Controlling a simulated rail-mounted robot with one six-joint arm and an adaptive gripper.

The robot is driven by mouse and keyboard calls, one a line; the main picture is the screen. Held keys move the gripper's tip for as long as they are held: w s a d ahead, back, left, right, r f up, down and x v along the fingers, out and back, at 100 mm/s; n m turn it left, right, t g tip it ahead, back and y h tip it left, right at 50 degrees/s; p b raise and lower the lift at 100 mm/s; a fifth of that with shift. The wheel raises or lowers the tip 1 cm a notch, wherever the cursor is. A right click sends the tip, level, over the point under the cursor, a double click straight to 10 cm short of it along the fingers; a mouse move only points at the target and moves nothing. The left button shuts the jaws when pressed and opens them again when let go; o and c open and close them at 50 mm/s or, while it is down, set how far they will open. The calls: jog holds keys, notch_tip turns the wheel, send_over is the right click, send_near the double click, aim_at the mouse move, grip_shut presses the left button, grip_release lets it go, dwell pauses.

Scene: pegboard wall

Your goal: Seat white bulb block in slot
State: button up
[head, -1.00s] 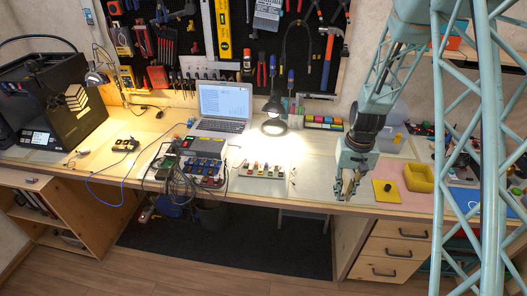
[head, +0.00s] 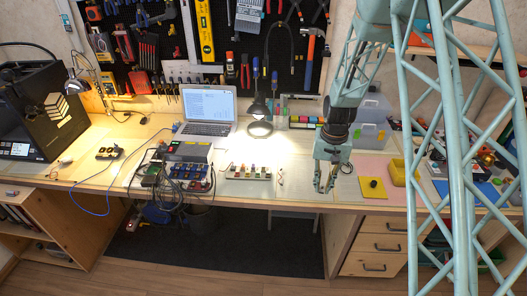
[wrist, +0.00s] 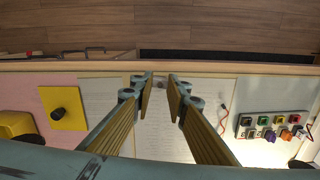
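My gripper (head: 325,188) hangs over the front part of the workbench, right of the block tray and left of the yellow plate. In the wrist view its two fingers (wrist: 161,77) point toward the bench's front edge with a gap between the tips. I see nothing clearly held. A small pale patch shows by the left fingertip; I cannot tell what it is. A pale tray (head: 249,173) holds several coloured blocks in a row; it also shows at the right of the wrist view (wrist: 270,133). I cannot clearly pick out the white bulb block or its slot.
A yellow plate (head: 372,188) with a black knob and a yellow bin (head: 398,173) stand to the right. A lit lamp (head: 260,127) stands behind the tray. Thin red wire (wrist: 223,118) lies between gripper and tray. A pale sheet (wrist: 162,130) lies beneath the gripper.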

jog(key=w+a+m, duration=0.7)
jog(key=w+a, duration=0.2)
jog(key=a, duration=0.1)
notch_tip(320, 180, up, 3)
jog(key=m, duration=0.9)
send_over(263, 170)
jog(key=shift+s+d+f, duration=0.1)
jog(key=shift+f, duration=0.05)
jog(key=shift+f, duration=0.25)
jog(key=shift+f+b, duration=1.15)
jog(key=shift+f, duration=1.35)
jog(key=shift+f+b, duration=0.35)
jog(key=shift+f, duration=0.65)
jog(key=o, duration=0.7)
jog(key=shift+o, duration=0.2)
jog(key=shift+r, duration=0.25)
jog(key=shift+r+p, duration=1)
jog(key=shift+r, duration=1.25)
